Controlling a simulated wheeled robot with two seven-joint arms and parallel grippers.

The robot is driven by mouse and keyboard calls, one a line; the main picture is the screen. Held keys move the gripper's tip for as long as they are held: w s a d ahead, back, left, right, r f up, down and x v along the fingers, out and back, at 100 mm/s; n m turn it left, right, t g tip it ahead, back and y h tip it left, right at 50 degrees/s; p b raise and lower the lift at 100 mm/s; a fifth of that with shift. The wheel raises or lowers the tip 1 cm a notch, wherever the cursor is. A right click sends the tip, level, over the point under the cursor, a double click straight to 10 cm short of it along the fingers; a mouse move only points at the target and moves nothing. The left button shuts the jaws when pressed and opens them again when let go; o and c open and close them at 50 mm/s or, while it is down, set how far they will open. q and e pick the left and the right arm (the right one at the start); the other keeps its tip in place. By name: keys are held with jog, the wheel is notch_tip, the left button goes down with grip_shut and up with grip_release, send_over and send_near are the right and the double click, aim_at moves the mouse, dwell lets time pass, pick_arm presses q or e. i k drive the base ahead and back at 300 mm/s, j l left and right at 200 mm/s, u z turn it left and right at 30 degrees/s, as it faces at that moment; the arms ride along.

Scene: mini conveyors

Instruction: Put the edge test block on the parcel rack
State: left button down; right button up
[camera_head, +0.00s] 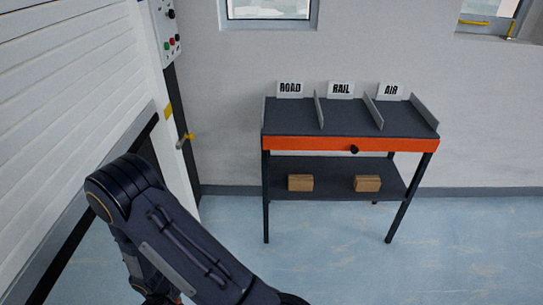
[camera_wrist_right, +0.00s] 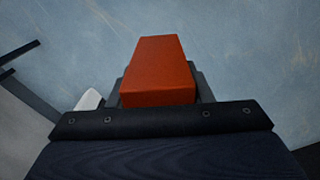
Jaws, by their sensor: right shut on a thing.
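An orange-red block (camera_wrist_right: 155,70), seemingly the edge test block, is held in my right gripper (camera_wrist_right: 161,88) in the right wrist view. The dark fingers are shut on its two sides, and its far end sticks out past them above blue floor. The parcel rack (camera_head: 350,143) stands against the wall in the head view. Its dark top has dividers and signs reading ROAD, RAIL and AIR, with an orange front edge. The three bays look empty. The right gripper and block do not show in the head view, and my left gripper is not in view.
Two brown boxes (camera_head: 300,183) (camera_head: 367,183) lie on the rack's lower shelf. A white slatted shutter (camera_head: 70,80) and a control panel (camera_head: 167,30) are at the left. One of my arms crosses the lower left. The blue floor (camera_head: 470,250) before the rack is clear.

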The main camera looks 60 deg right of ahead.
aim_at(291, 114)
jog(key=l+z, duration=0.35)
jog(key=l, duration=0.15)
jog(key=i+l+z, duration=0.15)
jog(key=l+z, duration=0.15)
jog(key=l, duration=0.15)
jog(key=i+l+z, duration=0.1)
jog(key=l+z, duration=0.25)
jog(key=l, duration=0.15)
